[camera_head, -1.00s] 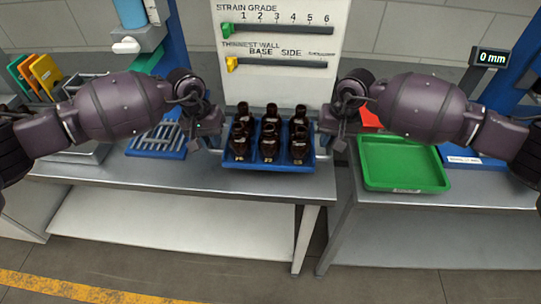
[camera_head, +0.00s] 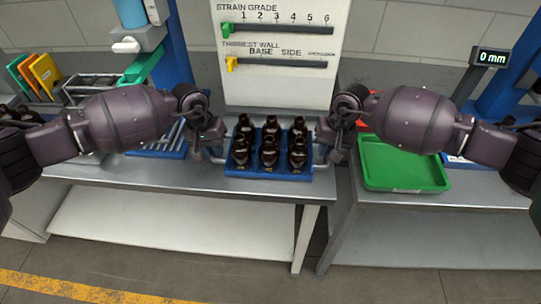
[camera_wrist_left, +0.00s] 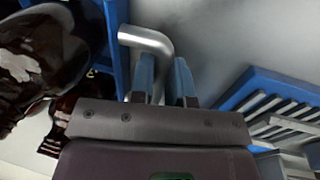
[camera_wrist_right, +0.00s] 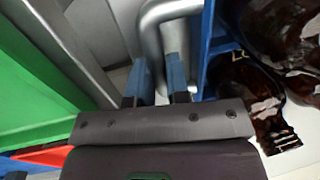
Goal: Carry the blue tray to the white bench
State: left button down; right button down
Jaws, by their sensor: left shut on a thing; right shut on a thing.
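The blue tray (camera_head: 268,174) holds several amber bottles (camera_head: 267,148), all upright, and is over the front part of the left bench. Whether its base touches the top is hard to tell. My left gripper (camera_head: 214,150) is shut on the tray's left silver handle (camera_wrist_left: 148,42). My right gripper (camera_head: 327,150) is shut on the right silver handle (camera_wrist_right: 172,12). The left bench (camera_head: 150,174) has a grey metal top and a white lower part (camera_head: 170,221); I cannot tell for sure whether it is the white bench.
A green tray (camera_head: 403,184) lies on the right bench (camera_head: 460,196), across a narrow gap. A blue rack (camera_head: 160,151) stands left of the blue tray. A white panel with sliders (camera_head: 278,75) rises behind. Bare top lies at the left bench's front.

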pick_arm(q)
jog(key=c, duration=1.5)
grip_release()
jog(key=shift+f, duration=0.2)
jog(key=shift+c, duration=0.2)
pick_arm(e)
jog(key=c, duration=1.5)
grip_release()
jog(key=shift+f, duration=0.15)
jog(key=shift+c, duration=0.2)
pick_arm(q)
jog(key=o, duration=0.4)
pick_arm(e)
jog(key=o, duration=0.4)
pick_arm(q)
jog(key=shift+o, duration=0.2)
pick_arm(e)
jog(key=shift+o, duration=0.2)
pick_arm(q)
jog(key=shift+r, duration=0.15)
notch_tip(320, 180, up, 12)
jog(key=a, duration=0.2)
jog(key=shift+f, duration=0.2)
pick_arm(e)
notch_tip(320, 180, up, 12)
jog(key=d, duration=0.2)
jog(key=shift+s, duration=0.15)
